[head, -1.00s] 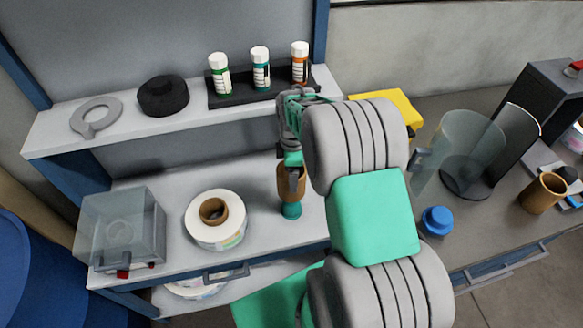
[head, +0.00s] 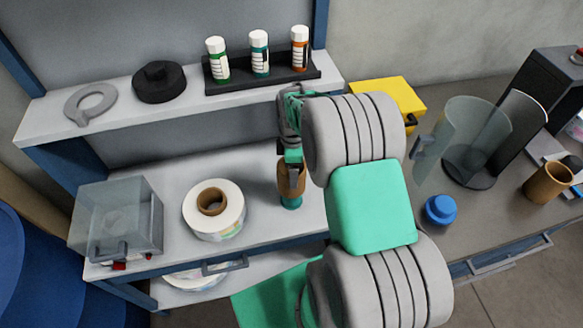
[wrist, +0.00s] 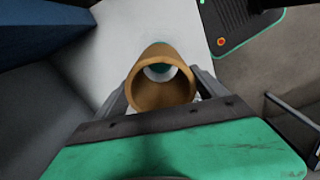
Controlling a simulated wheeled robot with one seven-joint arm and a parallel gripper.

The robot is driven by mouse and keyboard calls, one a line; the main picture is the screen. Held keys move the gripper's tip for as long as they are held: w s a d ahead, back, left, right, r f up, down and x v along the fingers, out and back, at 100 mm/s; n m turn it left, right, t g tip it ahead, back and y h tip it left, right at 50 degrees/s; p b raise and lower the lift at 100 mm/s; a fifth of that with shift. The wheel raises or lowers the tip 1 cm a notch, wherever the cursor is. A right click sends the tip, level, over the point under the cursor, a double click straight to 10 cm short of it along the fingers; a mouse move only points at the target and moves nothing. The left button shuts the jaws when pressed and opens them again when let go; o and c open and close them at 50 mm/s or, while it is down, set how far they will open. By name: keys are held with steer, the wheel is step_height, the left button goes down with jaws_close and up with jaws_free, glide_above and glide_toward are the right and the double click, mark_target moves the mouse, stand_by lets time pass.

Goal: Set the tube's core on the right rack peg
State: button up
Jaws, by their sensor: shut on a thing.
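My gripper (head: 292,178) is shut on a brown cardboard core (head: 284,185), held upright above the right part of the lower rack shelf. A teal peg (head: 291,203) shows directly below the core in the head view. In the wrist view I look down the open core (wrist: 160,95), with a finger on each side. Some teal of the peg (wrist: 158,68) shows through its far end. The core lines up with the peg, but I cannot tell how far, if at all, it is around it.
A white label roll (head: 230,205) with a brown core and a clear box (head: 115,220) stand left on the lower shelf. The upper shelf holds several bottles in a black tray (head: 262,82).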

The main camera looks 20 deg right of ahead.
steer(key=shift+f+b, duration=2.9)
steer(key=shift+f, duration=1.05)
steer(key=o, duration=1.3)
steer(key=shift+o, duration=0.2)
step_height(320, 180, up, 8)
steer(key=shift+b, duration=0.4)
